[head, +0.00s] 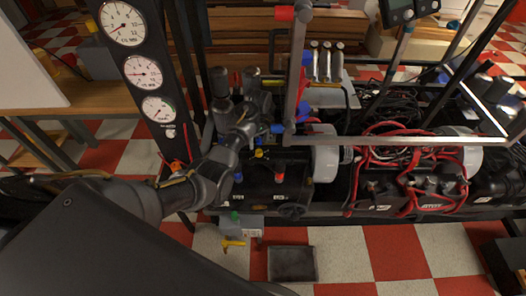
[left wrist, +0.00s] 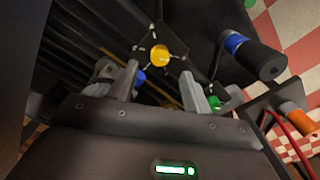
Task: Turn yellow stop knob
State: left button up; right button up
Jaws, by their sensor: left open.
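A round yellow knob (left wrist: 160,54) with small white marks around it shows in the left wrist view, just beyond the gap between my fingers. A small yellow knob (head: 258,153) on the black machine appears to be the same one in the head view. My left gripper (left wrist: 164,84) is open, with its two grey fingers apart and nothing between them. It looks apart from the knob, and the distance is hard to judge. In the head view my left gripper (head: 262,130) is over the machine, small and partly lost among dark parts. My right gripper is not in view.
A blue knob (left wrist: 140,76) is partly hidden behind one finger. A green part (left wrist: 212,99) sits by the other finger. A black cylinder with a blue band (left wrist: 255,54) and an orange cap (left wrist: 292,109) stand right. A grey upright post (head: 297,75) rises beside the arm.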

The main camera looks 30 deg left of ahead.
aim_at(259, 151)
pick_arm(q)
notch_tip(259, 151, down, 4)
jog(key=shift+f+b, duration=0.25)
jog(key=shift+b, duration=0.3)
jog(key=shift+f, duration=0.6)
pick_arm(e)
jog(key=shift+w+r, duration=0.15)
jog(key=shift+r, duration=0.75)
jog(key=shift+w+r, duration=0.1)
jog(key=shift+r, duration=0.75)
pick_arm(q)
jog(key=c, duration=1)
